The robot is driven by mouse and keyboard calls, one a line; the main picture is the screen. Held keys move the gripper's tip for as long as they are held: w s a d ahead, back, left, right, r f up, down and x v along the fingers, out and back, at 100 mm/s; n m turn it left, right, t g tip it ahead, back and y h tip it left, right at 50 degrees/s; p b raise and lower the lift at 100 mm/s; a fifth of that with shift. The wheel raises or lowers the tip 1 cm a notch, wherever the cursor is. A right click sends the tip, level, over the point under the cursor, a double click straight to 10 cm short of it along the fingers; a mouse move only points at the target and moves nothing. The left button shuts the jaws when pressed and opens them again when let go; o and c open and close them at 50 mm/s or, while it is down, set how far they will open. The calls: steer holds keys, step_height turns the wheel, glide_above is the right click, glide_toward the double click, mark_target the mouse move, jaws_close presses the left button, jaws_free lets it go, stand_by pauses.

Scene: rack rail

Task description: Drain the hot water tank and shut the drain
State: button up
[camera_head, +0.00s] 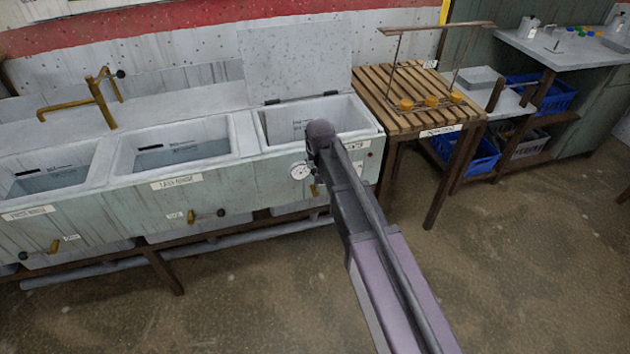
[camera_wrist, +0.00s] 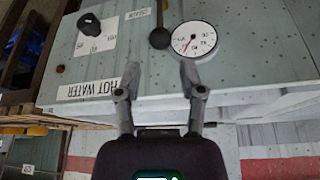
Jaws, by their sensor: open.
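The hot water tank (camera_head: 372,136) is the rightmost of the tanks, with its lid (camera_head: 295,62) raised. Marks show on its inner wall; my arm hides part of the inside, and I cannot tell the water level. A brass drain part (camera_head: 315,189) shows low on its front, partly behind my arm. In the wrist view, upside down, the front carries a HOT WATER label (camera_wrist: 88,90), a dial gauge (camera_wrist: 194,39) and a black-ended drain lever (camera_wrist: 160,38). My gripper (camera_wrist: 161,78) is open and empty, its fingers pointing toward the front, apart from the lever.
A black knob (camera_wrist: 88,23) sits near a red button on the front. The middle tank (camera_head: 125,165) and left tank hold water and have their own drain levers. A slatted table (camera_head: 385,85) stands right of the tanks. The floor in front is clear.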

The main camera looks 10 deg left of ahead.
steer(key=shift+b+x, duration=5.4)
steer(key=shift+x, duration=0.7)
jaws_close()
